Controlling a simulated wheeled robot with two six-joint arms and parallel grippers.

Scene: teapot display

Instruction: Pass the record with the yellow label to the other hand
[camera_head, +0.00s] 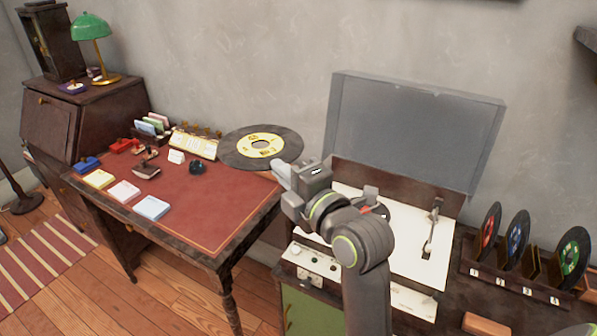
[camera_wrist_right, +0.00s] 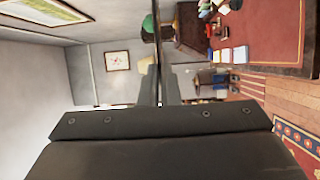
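The record with the yellow label (camera_head: 233,152) is a black disc with a yellow centre. My right gripper (camera_head: 281,172) is shut on its right edge and holds it, face toward the head camera, above the back right of the red-topped desk. In the right wrist view the record (camera_wrist_right: 157,50) shows edge-on as a thin dark line between the two fingers (camera_wrist_right: 159,85). My left gripper is in neither view.
The red-topped desk (camera_head: 190,210) carries coloured note pads, stamps and a card rack. To the right is a record player (camera_head: 420,255) with its grey lid (camera_head: 410,130) raised. Several records stand in a rack (camera_head: 510,285) at far right. A green lamp (camera_head: 92,28) stands back left.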

